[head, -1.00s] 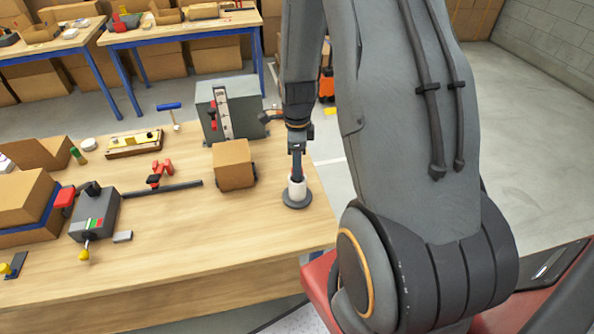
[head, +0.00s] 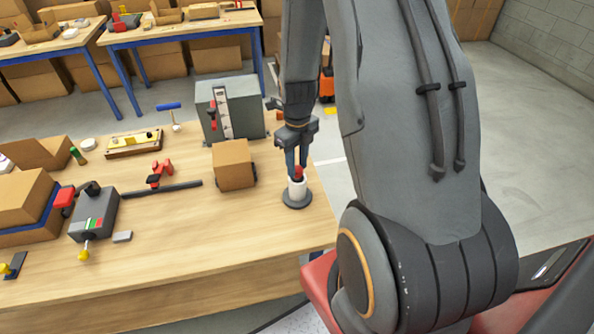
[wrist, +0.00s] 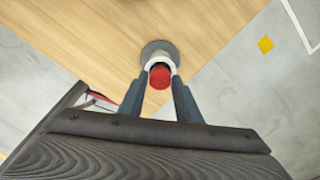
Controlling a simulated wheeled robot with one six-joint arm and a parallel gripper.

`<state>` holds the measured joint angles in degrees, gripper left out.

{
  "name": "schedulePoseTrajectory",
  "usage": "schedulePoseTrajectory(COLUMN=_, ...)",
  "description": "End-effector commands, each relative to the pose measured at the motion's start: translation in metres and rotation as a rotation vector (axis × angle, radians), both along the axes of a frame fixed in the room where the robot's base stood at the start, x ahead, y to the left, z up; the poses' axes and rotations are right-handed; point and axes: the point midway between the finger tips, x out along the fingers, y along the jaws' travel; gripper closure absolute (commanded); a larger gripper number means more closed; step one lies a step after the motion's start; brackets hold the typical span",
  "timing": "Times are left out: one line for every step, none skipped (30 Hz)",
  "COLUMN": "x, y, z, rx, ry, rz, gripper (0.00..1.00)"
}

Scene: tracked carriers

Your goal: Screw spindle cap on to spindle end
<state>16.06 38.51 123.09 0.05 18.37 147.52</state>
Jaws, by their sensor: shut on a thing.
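A white spindle (head: 297,189) stands upright on a round dark base near the right edge of the wooden table. A red spindle cap (head: 298,172) sits at its top end; it also shows in the wrist view (wrist: 160,76). My gripper (head: 297,174) points down from above, its two fingers shut on the cap, one on each side. In the wrist view my gripper (wrist: 160,88) has the cap between its fingertips, with the white spindle and grey base directly beyond it. How far the cap is threaded cannot be seen.
A cardboard box (head: 234,165) stands just left of the spindle, with a grey-green machine (head: 230,108) behind it. A dark bar (head: 162,189) with a red clamp and a grey control box (head: 95,213) lie further left. The table front is clear.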

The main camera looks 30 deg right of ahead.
Motion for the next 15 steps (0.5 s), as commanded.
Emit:
schedulePoseTrajectory(x=-0.0010, y=0.0006, z=-0.0001, rx=0.001, ry=0.003, rz=-0.053, gripper=0.89)
schedulePoseTrajectory(x=-0.0010, y=0.0006, z=-0.0001, rx=0.001, ry=0.003, rz=-0.083, gripper=0.89)
schedulePoseTrajectory(x=-0.0011, y=0.0007, z=-0.0001, rx=0.001, ry=0.003, rz=-0.117, gripper=0.89)
schedulePoseTrajectory(x=-0.0011, y=0.0007, z=-0.0001, rx=0.001, ry=0.004, rz=-0.136, gripper=0.89)
schedulePoseTrajectory(x=-0.0011, y=0.0007, z=-0.0001, rx=0.001, ry=0.004, rz=-0.151, gripper=0.89)
schedulePoseTrajectory(x=-0.0011, y=0.0007, z=0.0000, rx=0.001, ry=0.004, rz=-0.161, gripper=0.68)
schedulePoseTrajectory(x=-0.0012, y=0.0008, z=0.0000, rx=0.001, ry=0.004, rz=-0.159, gripper=0.63)
schedulePoseTrajectory(x=-0.0011, y=0.0007, z=0.0000, rx=0.001, ry=0.004, rz=-0.158, gripper=0.58)
schedulePoseTrajectory(x=-0.0010, y=0.0007, z=0.0000, rx=0.000, ry=0.002, rz=-0.157, gripper=0.51)
schedulePoseTrajectory(x=-0.0009, y=0.0006, z=0.0000, rx=0.000, ry=0.002, rz=-0.157, gripper=0.48)
schedulePoseTrajectory(x=-0.0009, y=0.0005, z=0.0000, rx=0.000, ry=0.002, rz=-0.156, gripper=0.48)
schedulePoseTrajectory(x=-0.0007, y=0.0004, z=0.0000, rx=0.000, ry=0.002, rz=-0.156, gripper=0.48)
schedulePoseTrajectory(x=-0.0007, y=0.0003, z=0.0000, rx=0.001, ry=0.001, rz=-0.156, gripper=0.48)
schedulePoseTrajectory(x=-0.0006, y=0.0002, z=0.0000, rx=0.001, ry=0.001, rz=-0.156, gripper=0.48)
schedulePoseTrajectory(x=-0.0006, y=0.0001, z=0.0000, rx=0.001, ry=0.001, rz=-0.156, gripper=0.48)
